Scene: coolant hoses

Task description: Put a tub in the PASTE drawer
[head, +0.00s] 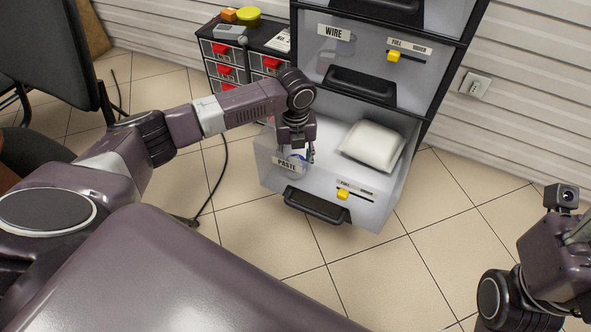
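The PASTE drawer (370,212) is pulled open at the bottom of the cabinet, with its label on the front's left and a black handle below. My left gripper (297,156) points down into the drawer's left part, just behind the front. A small blue and white thing, perhaps the tub (298,160), shows between its fingers, partly hidden by the drawer front. I cannot tell whether the fingers grip it or stand apart from it. A white pillow-like bag (373,146) lies in the drawer's right part. Part of my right arm shows at lower right; its fingers are out of view.
The WIRE drawer (345,70) above is shut. A low black unit with red-handled small drawers (226,73) stands left of the cabinet, with a yellow round thing (248,14) on top. A dark cable (222,180) lies on the floor. The tiled floor at right is clear.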

